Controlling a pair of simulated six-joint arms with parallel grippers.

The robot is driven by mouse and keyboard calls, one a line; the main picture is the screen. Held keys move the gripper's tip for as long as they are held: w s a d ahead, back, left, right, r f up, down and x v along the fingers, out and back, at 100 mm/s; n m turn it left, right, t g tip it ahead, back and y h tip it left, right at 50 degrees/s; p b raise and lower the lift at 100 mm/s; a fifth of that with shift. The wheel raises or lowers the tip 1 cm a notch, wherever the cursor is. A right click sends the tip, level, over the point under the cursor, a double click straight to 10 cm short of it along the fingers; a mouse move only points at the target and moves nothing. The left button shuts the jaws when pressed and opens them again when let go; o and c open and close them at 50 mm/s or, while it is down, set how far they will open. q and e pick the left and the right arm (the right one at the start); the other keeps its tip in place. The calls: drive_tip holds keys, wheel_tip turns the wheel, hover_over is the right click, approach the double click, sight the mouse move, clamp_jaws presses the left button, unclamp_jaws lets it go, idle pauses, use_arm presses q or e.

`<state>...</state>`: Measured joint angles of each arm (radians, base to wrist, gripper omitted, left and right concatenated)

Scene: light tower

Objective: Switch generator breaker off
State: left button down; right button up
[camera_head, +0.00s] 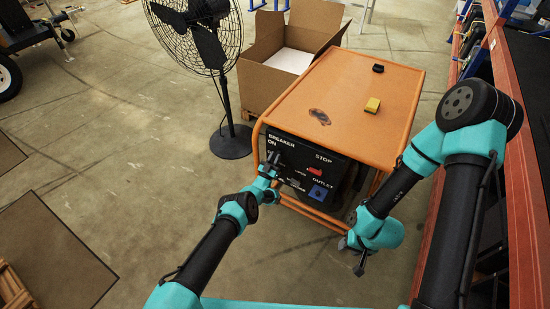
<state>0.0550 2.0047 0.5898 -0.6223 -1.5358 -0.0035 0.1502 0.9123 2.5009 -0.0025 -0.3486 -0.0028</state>
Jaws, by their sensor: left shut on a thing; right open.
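The orange generator (350,100) stands on the floor with its black control panel (300,150) facing me. The panel reads BREAKER ON at its upper left, with a red STOP switch (314,169) and a blue outlet (318,192) to the right. My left gripper (273,162) is at the panel's left side, just below the BREAKER ON label, shut on the breaker switch. The gripper hides that switch, so its position cannot be told. My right gripper (361,266) is open and empty, low in front of the generator's right side, apart from the panel.
An orange-red shelf rack (520,170) borders the right. The left floor is mostly clear.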

idle(0.5)
use_arm(q)
drive_tip(key=c, duration=1)
unclamp_jaws()
drive_tip(key=shift+o, duration=0.2)
drive_tip(key=shift+s+f, duration=0.1)
drive_tip(key=shift+f, duration=0.05)
drive_tip(key=v, duration=1.7)
drive_tip(key=shift+f, duration=0.25)
